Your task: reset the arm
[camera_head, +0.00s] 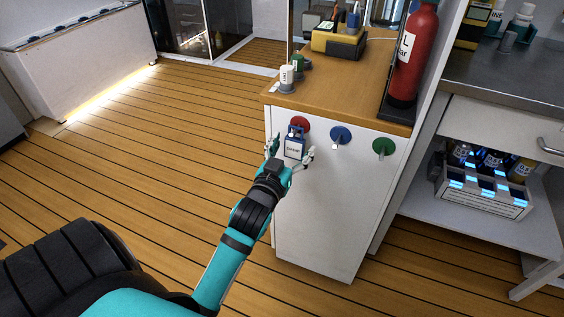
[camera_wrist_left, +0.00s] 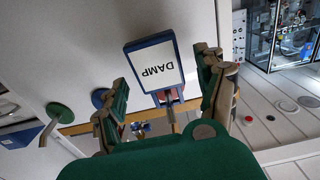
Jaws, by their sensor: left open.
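My left gripper (camera_head: 292,150) is open in front of the white cabinet's front panel. A blue-framed tag (camera_head: 294,147) with a white label hangs at the red disc (camera_head: 300,124) on that panel. In the left wrist view the tag (camera_wrist_left: 155,66) reads DAMP, upside down, and shows between the two spread fingers with a gap on each side. I cannot tell how far in depth the fingers are from it. The tag partly hides the red disc. My right gripper is in neither view.
A blue disc (camera_head: 340,135) and a green disc (camera_head: 384,147), each with a peg, sit right of the red one. The plank floor (camera_head: 190,120) to the left is clear.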

